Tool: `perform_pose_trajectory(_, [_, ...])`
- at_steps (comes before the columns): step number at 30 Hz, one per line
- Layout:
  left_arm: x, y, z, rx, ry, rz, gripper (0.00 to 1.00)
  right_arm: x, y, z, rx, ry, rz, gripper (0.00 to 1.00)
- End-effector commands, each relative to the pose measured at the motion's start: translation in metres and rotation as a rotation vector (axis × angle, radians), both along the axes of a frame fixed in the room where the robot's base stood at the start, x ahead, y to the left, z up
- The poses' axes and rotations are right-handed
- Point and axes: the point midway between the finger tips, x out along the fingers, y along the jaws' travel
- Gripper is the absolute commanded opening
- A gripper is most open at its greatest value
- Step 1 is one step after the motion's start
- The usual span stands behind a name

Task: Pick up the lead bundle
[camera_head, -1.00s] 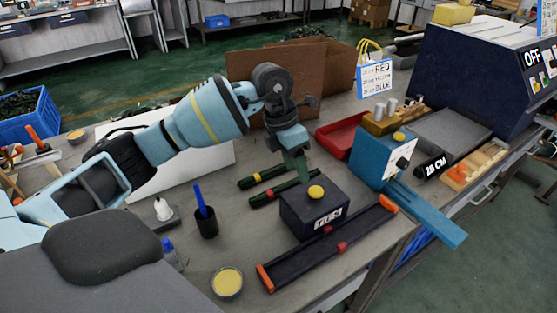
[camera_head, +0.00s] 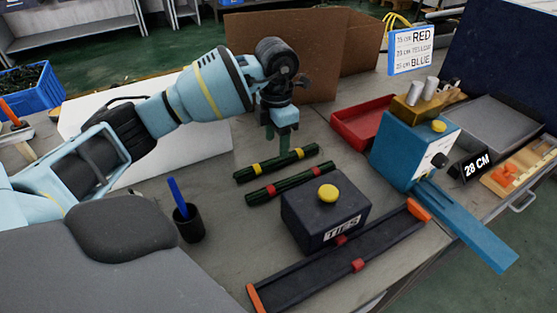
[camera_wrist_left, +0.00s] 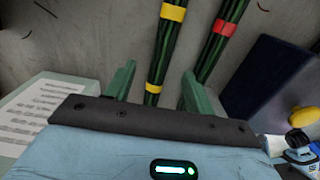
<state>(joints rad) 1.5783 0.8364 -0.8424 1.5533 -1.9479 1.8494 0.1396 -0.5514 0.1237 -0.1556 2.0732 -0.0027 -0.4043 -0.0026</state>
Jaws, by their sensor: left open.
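Two dark green lead bundles lie side by side on the bench. The far one has yellow bands and is the yellow-banded bundle (camera_head: 262,169); the near one is the red-banded bundle (camera_head: 286,185). My left gripper (camera_head: 277,146) points down over the yellow-banded bundle, its green fingers open. In the left wrist view, the yellow-banded bundle (camera_wrist_left: 167,45) runs between the open fingers (camera_wrist_left: 158,80); the red-banded bundle (camera_wrist_left: 216,48) passes just beyond the right finger. Whether the fingertips touch the bench cannot be told. My right gripper is not in view.
A dark TIES box (camera_head: 325,215) with a yellow button stands close in front of the bundles. A long black tray (camera_head: 300,277) lies before it. A red tray (camera_head: 350,128) and a blue device (camera_head: 400,155) stand right. A black pen cup (camera_head: 189,228) is at left.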

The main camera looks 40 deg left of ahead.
Motion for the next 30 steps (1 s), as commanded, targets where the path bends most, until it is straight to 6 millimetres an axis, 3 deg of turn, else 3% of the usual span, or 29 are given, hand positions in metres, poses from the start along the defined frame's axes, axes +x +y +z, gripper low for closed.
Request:
perform_pose_trajectory(8, [0.0, -0.001, -0.01, -0.001, 0.003, -0.001, 0.54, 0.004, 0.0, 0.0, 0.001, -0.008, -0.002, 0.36])
perform_pose_trajectory(18, [0.001, -0.004, -0.052, -0.001, 0.001, -0.002, 0.54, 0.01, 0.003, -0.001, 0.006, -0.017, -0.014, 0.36])
perform_pose_trajectory(25, [0.001, -0.004, -0.053, 0.0, -0.001, -0.002, 0.54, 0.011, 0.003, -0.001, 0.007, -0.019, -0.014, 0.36])
perform_pose_trajectory(30, [0.001, -0.004, -0.053, 0.0, -0.001, -0.002, 0.31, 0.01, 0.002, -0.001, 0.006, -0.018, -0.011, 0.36])
